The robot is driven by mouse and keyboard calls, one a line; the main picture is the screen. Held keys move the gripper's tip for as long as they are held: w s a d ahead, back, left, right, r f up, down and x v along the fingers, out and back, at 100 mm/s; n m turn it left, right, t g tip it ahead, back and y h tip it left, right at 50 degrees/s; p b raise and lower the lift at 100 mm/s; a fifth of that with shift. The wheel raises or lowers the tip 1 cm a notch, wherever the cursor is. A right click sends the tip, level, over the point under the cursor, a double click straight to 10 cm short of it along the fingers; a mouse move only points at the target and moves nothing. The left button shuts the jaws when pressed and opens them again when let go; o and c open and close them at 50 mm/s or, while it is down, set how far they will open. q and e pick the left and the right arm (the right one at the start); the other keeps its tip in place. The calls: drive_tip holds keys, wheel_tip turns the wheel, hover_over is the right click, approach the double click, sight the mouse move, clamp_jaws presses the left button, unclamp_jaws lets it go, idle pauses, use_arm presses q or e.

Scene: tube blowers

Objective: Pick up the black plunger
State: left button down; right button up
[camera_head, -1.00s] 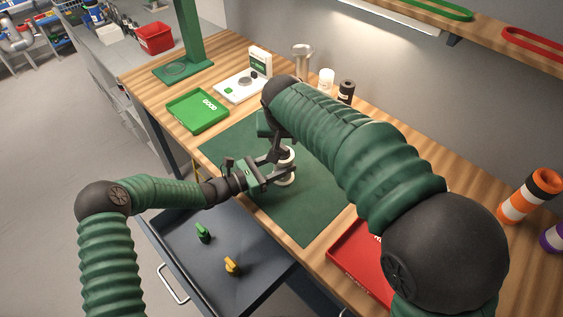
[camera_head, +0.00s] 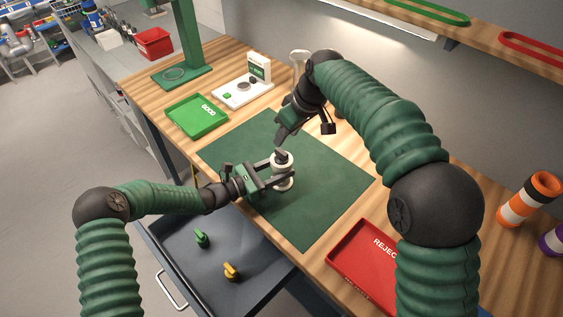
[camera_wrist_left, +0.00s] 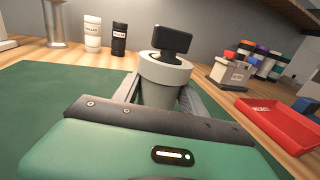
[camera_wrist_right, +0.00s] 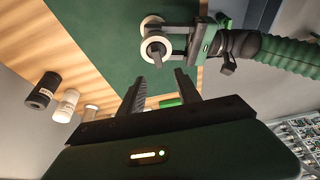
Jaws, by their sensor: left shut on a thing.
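The black plunger (camera_wrist_left: 172,40) has a wide dark head and stands upright in the top of a white tube (camera_wrist_left: 165,75) in the left wrist view. In the head view the plunger (camera_head: 281,154) shows small on top of the tube (camera_head: 284,181), above the green mat. My left gripper (camera_head: 281,172) is shut on the white tube, holding it upright from the left. My right gripper (camera_wrist_right: 158,88) is open and empty, its fingers apart. In the head view the right gripper (camera_head: 282,134) is just above the plunger, apart from it.
The green mat (camera_head: 320,200) has free room right of the tube. A green GOOD tray (camera_head: 197,116) and a white scale (camera_head: 243,92) lie at the back left. A red REJECT tray (camera_head: 365,262) lies front right. An open drawer (camera_head: 215,265) holds green and yellow pieces.

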sight(282, 151)
drive_tip(key=x, duration=0.5)
drive_tip(key=d+x, duration=0.1)
drive_tip(key=x, duration=0.2)
drive_tip(key=shift+s+f, duration=0.3)
clamp_jaws()
